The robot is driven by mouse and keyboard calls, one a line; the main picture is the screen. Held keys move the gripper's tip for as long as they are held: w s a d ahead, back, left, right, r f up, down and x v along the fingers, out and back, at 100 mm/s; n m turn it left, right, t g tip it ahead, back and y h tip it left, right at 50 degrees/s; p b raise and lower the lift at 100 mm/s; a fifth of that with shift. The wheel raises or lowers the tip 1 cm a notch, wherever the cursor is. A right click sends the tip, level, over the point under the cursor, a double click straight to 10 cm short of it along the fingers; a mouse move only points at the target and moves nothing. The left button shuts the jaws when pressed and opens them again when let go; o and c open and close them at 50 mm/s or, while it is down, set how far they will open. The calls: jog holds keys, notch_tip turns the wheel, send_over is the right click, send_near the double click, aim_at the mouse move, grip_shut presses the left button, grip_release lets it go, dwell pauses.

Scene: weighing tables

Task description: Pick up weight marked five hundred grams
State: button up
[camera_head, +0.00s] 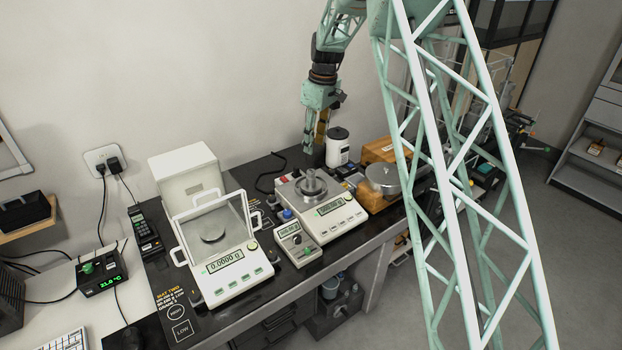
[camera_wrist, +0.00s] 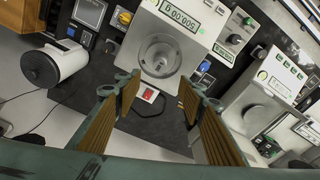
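A grey metal weight with a knob (camera_head: 311,180) stands on the round pan of the middle balance (camera_head: 340,216). In the wrist view the weight (camera_wrist: 159,54) is seen from above on the pan, beyond and between my fingers. I cannot read any mark on it. My gripper (camera_head: 316,142) hangs above and behind that balance in the head view. In the wrist view my gripper (camera_wrist: 158,86) is open, with its ribbed brown pads wide apart and nothing between them.
A balance with a glass draft shield (camera_head: 215,255) stands left of the middle one. A small control box (camera_head: 296,240) sits between them. A white canister with a dark lid (camera_head: 337,150) stands behind. A wooden box with a metal disc (camera_head: 383,178) is at right. Cables lie on the black bench.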

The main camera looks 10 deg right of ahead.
aim_at(311, 171)
jog(key=shift+w+f, duration=0.1)
jog(key=shift+f, duration=0.15)
jog(key=shift+f, duration=0.15)
jog(key=shift+w+a+f, duration=0.1)
jog(key=shift+f, duration=1.3)
jog(key=shift+w+a+f, duration=0.15)
jog(key=shift+f, duration=1.2)
jog(key=shift+w+a+f, duration=0.1)
jog(key=shift+f, duration=1.3)
jog(key=shift+f, duration=0.1)
jog(key=shift+w+a+f, duration=0.1)
jog(key=shift+f, duration=2.35)
grip_shut()
